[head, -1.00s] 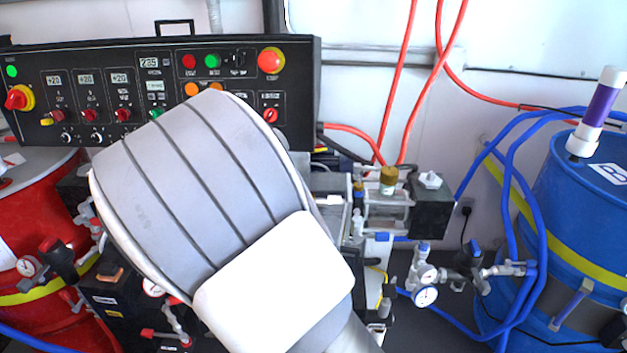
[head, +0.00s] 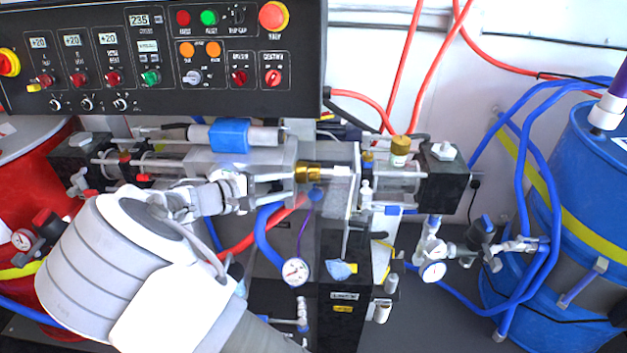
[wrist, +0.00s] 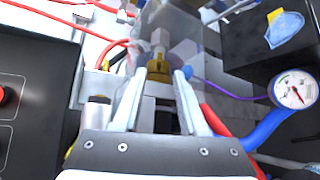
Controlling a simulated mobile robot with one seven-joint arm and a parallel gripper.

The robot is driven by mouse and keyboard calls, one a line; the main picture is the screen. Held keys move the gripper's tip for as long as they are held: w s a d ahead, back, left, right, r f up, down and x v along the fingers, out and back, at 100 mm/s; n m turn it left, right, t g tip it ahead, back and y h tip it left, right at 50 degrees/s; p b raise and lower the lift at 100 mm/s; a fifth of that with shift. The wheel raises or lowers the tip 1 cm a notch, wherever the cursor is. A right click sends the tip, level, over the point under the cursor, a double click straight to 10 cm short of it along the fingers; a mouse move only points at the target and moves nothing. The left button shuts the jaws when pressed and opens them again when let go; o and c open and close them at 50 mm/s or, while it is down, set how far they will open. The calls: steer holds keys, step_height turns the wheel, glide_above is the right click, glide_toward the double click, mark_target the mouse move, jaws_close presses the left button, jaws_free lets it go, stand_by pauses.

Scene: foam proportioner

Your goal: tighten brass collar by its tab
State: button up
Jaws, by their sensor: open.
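The brass collar (head: 308,173) is a small gold-coloured ring on the horizontal shaft line of the pump assembly, in the middle of the head view. In the wrist view the brass collar (wrist: 157,78) shows between my fingers, below a pale fitting. I cannot clearly tell its tab from the rest of the brass. My gripper (head: 284,178) points right, with its fingertips just left of the collar. In the wrist view my gripper (wrist: 160,74) is open, one finger on each side of the brass. I cannot tell whether the fingers touch it.
A black control panel (head: 150,50) stands behind, above the arm. A blue hose (head: 268,240) and a pressure gauge (head: 295,271) hang below the collar. A clear-walled block (head: 340,190) is close on the right. A second brass cap (head: 400,150) sits further right. A blue drum (head: 580,200) stands far right.

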mark_target(313, 179)
steer(key=b+x, duration=0.1)
steer(key=x, duration=0.8)
steer(key=shift+w+d, duration=0.15)
steer(key=shift+w, duration=0.05)
jaws_close()
